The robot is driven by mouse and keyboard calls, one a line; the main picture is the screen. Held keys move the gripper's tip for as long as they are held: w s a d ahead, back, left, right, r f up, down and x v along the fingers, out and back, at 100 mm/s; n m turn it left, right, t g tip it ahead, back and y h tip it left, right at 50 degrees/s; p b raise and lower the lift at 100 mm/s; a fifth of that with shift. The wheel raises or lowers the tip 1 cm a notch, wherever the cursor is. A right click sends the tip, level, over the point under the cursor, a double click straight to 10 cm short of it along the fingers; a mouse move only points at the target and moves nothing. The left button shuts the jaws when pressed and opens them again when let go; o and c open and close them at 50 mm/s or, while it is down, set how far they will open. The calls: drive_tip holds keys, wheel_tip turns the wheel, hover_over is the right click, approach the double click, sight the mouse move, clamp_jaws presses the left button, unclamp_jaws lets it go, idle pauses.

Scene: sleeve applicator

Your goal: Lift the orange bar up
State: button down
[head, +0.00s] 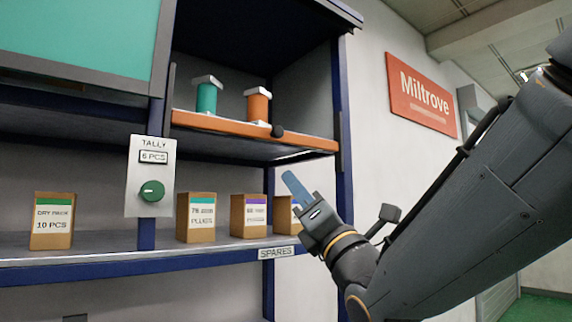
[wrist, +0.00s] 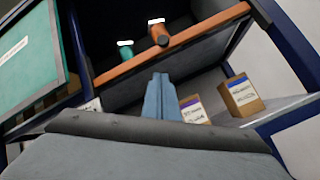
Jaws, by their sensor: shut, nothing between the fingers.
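The orange bar (head: 225,130) runs along the front edge of a shelf in the dark bay, with a black knob (head: 277,131) on it. It also shows in the wrist view (wrist: 120,72), slanting across the picture. My gripper (head: 290,178) is shut and empty, its blue fingers pointing up and to the left. In the head picture it appears below the bar's right part, apart from it. In the wrist view the fingertips (wrist: 160,76) appear just below the bar; I cannot tell the depth gap.
A teal spool (head: 206,97) and an orange spool (head: 258,105) stand behind the bar. Several cardboard boxes (head: 197,218) stand on the lower shelf (head: 200,252). A tally plate with a green dial (head: 152,191) is on the left post. A blue post (head: 342,130) bounds the bay at right.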

drive_tip(key=p, duration=0.5)
approach(274, 133)
drive_tip(key=w+a, duration=0.3)
drive_tip(key=a, duration=0.1)
drive_tip(key=shift+w+d+r+p, duration=0.35)
drive_tip(key=shift+w+r+p, duration=0.1)
drive_tip(key=shift+r+p, duration=0.15)
drive_tip(key=shift+w+d+r+p, duration=0.4)
drive_tip(key=shift+r+p, duration=0.05)
drive_tip(key=shift+r, duration=0.25)
